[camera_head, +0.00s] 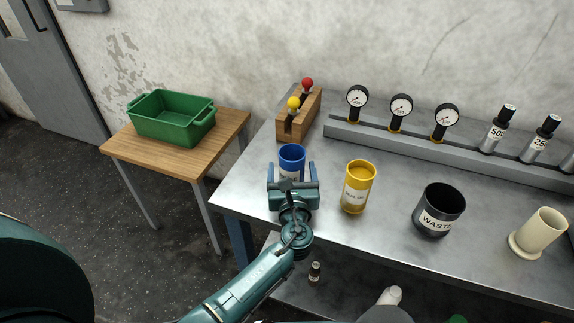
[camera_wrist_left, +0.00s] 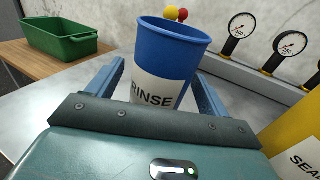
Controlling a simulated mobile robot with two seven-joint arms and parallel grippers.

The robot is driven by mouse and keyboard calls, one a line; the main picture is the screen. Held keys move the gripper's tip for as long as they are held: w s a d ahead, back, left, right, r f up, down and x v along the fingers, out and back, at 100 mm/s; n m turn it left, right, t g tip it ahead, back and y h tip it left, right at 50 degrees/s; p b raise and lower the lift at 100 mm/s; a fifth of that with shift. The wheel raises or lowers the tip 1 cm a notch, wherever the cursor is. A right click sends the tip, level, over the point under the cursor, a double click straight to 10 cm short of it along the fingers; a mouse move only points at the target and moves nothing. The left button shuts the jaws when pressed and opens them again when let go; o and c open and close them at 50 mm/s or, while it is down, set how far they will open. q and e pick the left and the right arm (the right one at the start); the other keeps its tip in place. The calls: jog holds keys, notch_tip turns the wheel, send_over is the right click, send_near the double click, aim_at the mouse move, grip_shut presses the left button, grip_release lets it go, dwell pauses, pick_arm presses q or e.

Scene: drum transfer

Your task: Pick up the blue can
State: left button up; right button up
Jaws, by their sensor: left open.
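The blue can (camera_head: 292,155) stands upright on the metal bench. In the left wrist view the blue can (camera_wrist_left: 168,62) shows a white label reading RINSE, and its open top faces up. My left gripper (camera_head: 291,172) is open, with one finger on each side of the can. In the left wrist view the left gripper's fingers (camera_wrist_left: 160,88) flank the can's lower part. A gap shows on the left side; contact on the right cannot be told. The can's base is hidden behind the gripper body. My right gripper is not in view.
A yellow can (camera_head: 358,186) stands close to the right of my left gripper. A black WASTE can (camera_head: 438,210) and a cream cup (camera_head: 541,232) are further right. A wooden block with knobs (camera_head: 299,116) is behind. A green bin (camera_head: 172,116) sits on a wooden table (camera_head: 184,168) at left.

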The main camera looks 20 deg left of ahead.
pick_arm(q)
jog(key=shift+w+a, duration=0.1)
jog(key=shift+w, duration=0.15)
jog(key=shift+r, duration=0.1)
jog(key=c, duration=1.3)
jog(key=shift+o, duration=0.2)
jog(key=shift+r, duration=0.15)
notch_tip(320, 180, up, 10)
jog(key=p, duration=0.3)
jog(key=shift+f, duration=0.25)
